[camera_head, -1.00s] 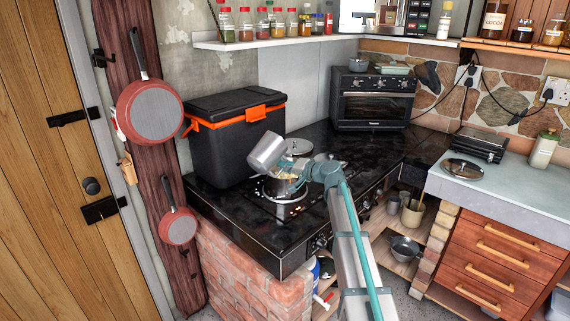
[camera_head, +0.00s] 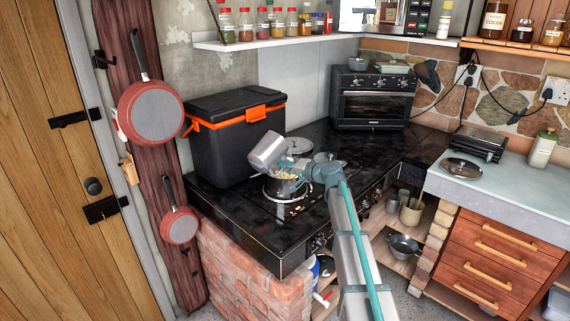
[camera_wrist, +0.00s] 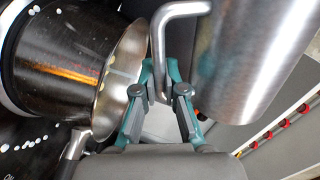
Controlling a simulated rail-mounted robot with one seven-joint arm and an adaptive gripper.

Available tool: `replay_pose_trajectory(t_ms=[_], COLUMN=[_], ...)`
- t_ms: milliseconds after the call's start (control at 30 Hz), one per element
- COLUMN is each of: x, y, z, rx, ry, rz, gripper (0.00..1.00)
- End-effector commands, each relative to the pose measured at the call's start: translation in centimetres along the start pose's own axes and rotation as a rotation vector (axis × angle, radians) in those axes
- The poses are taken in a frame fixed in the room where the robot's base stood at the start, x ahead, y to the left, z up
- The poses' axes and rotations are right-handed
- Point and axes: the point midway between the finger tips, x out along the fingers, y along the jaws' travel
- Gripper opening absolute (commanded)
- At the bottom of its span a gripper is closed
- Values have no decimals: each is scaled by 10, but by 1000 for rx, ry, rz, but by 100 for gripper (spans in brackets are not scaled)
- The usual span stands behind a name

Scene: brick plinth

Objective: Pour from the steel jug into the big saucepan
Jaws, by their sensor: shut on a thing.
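The steel jug (camera_head: 267,150) is tilted above the big saucepan on the black cooktop. The big saucepan (camera_head: 276,188) stands upright on a round hob ring and has pale pieces in it. In the wrist view the jug (camera_wrist: 255,60) is at the right and the saucepan (camera_wrist: 75,75) at the left. My gripper (camera_wrist: 165,85) is shut on the jug's handle (camera_wrist: 160,50). In the head view my gripper (camera_head: 301,172) is at the right of the jug, partly hiding the saucepan. The jug's inside is hidden.
A black cool box with orange latches (camera_head: 235,140) stands close behind the saucepan and left of it. Lids (camera_head: 299,146) lie at the back of the cooktop (camera_head: 245,215). A toaster oven (camera_head: 372,100) stands at the back right. The cooktop's front left is clear.

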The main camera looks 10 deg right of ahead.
Motion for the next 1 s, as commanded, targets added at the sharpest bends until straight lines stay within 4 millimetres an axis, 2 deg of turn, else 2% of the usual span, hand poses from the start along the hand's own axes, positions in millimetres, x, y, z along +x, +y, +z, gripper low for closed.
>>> replay_pose_trajectory(t_ms=[1000], x=[2], y=[5], z=[-4], rx=[75], ry=[-17], rz=[-16], gripper=[0])
